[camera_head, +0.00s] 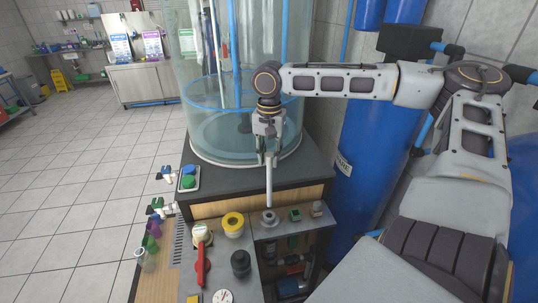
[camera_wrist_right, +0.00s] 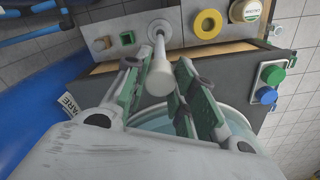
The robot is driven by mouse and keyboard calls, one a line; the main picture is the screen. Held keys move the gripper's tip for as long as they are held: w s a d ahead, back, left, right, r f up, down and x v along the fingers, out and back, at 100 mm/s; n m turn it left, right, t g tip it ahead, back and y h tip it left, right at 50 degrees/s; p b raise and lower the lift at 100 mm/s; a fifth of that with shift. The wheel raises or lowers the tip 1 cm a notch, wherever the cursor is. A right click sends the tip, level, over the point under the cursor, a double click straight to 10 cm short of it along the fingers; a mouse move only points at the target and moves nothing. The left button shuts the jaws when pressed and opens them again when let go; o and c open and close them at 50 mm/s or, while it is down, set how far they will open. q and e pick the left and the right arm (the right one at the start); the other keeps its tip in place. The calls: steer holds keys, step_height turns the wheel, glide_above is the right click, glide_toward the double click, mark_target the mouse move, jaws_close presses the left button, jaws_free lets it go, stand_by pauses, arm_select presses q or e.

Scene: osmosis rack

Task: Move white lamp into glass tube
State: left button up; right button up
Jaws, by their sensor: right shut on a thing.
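The white lamp (camera_head: 269,185) is a thin white rod. It hangs nearly upright from my right gripper (camera_head: 267,155), which is shut on its upper part. In the wrist view my right gripper (camera_wrist_right: 165,92) has its green-padded fingers on either side of the lamp (camera_wrist_right: 160,72). The lamp's far end appears over or close to a round grey fitting (camera_head: 269,218) on the lower ledge; I cannot tell whether they touch. A large clear glass cylinder (camera_head: 196,110) with blue rings stands just behind my right gripper and may be the glass tube. My left gripper is out of view.
On the front ledge are a yellow ring (camera_head: 233,222), a red handle (camera_head: 200,265), a gauge (camera_head: 223,296) and a small green block (camera_head: 295,214). A green and blue button box (camera_head: 188,178) is at the left. Blue tanks (camera_head: 375,150) stand at the right.

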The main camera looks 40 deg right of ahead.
steer(key=shift+f, duration=0.15)
steer(key=shift+f, duration=1.65)
stand_by(0.9)
steer(key=b, duration=0.1)
glide_above(269, 190)
steer(key=shift+w+d+f, duration=0.1)
steer(key=shift+f, duration=0.65)
steer(key=shift+w+d+f, duration=0.15)
steer(key=shift+f, duration=0.55)
steer(key=shift+w+d+f, duration=0.1)
steer(key=shift+f, duration=0.65)
steer(key=shift+f, duration=0.1)
steer(key=shift+f+b, duration=1.9)
steer(key=shift+f, duration=1.5)
